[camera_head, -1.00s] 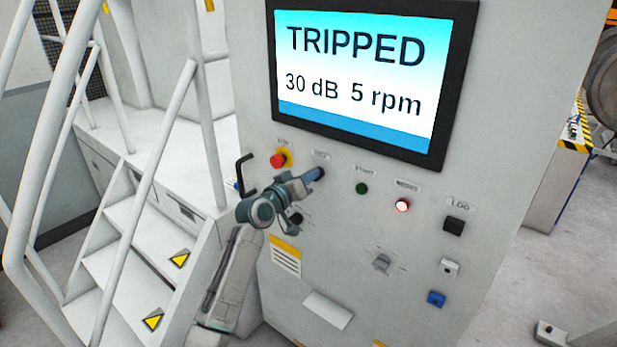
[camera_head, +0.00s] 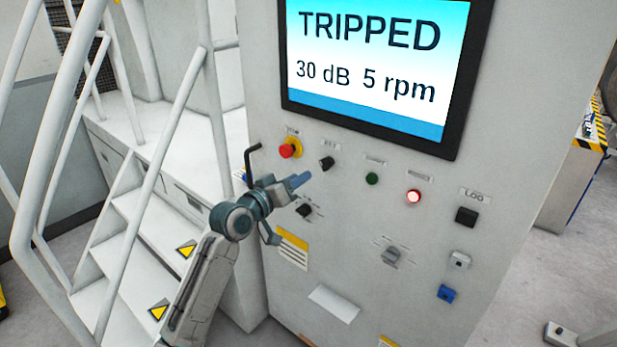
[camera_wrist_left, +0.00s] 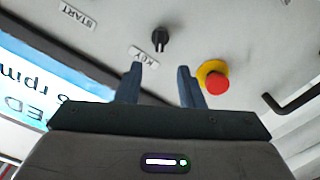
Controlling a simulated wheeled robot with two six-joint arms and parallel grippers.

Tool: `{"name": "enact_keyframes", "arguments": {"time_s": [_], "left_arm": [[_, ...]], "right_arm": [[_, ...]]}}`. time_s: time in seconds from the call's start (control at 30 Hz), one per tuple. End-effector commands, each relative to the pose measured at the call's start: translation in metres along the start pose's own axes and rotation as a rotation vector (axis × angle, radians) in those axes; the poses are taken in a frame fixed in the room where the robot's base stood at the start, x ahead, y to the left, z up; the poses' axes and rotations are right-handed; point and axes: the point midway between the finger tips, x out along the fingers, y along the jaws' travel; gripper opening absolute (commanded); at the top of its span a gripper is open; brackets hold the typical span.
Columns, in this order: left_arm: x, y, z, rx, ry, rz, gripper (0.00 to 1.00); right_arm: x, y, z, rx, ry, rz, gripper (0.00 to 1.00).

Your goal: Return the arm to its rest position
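My left gripper (camera_head: 286,208) is in front of the lower left of the grey control panel (camera_head: 345,265), below and left of the black key switch (camera_head: 327,163). Its two fingers are spread with nothing between them. In the left wrist view the gripper (camera_wrist_left: 160,85) shows a clear gap between its blue fingertips. The key switch (camera_wrist_left: 160,39) shows beyond them, apart from the fingers. The red emergency stop (camera_head: 286,151) on its yellow collar is above the gripper in the head view. My right gripper is not in view.
The screen (camera_head: 375,68) reads TRIPPED, 30 dB, 5 rpm. A green button (camera_head: 372,179) and a lit red button (camera_head: 413,197) are on the panel. A black bent handle (camera_head: 251,158) is close to the gripper. White stairs (camera_head: 125,255) with rails stand left of my arm.

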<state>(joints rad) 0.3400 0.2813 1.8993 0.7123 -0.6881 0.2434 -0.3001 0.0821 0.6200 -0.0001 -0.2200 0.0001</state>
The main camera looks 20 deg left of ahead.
Motion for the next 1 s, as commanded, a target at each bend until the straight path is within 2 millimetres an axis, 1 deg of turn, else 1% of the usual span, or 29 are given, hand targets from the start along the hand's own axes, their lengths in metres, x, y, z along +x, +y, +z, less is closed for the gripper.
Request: {"name": "enact_keyframes", "arguments": {"time_s": [0.03,0.1,0.2,0.67,0.77,0.87,0.97,1.0], "left_arm": [[-0.008,-0.002,0.002,0.004,-0.001,-0.002,0.35],[-0.015,-0.002,0.001,0.004,0.0,-0.001,0.35],[-0.021,-0.001,0.001,0.001,-0.001,-0.001,0.35],[-0.022,0.0,0.0,0.0,0.0,0.0,0.35],[-0.021,-0.005,0.004,-0.002,-0.005,-0.01,0.35],[-0.017,-0.028,0.025,-0.008,-0.027,-0.054,0.35],[-0.014,-0.07,0.067,-0.013,-0.075,-0.137,0.35],[-0.015,-0.09,0.088,-0.013,-0.1,-0.177,0.35]], "right_arm": [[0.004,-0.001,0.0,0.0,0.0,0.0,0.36],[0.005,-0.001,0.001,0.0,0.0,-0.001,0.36],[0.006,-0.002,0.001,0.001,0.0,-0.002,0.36],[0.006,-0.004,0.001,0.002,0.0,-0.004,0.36],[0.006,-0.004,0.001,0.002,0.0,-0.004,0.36],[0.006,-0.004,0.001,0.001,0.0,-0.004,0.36],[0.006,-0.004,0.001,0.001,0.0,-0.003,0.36],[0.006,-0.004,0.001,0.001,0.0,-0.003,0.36]]}}
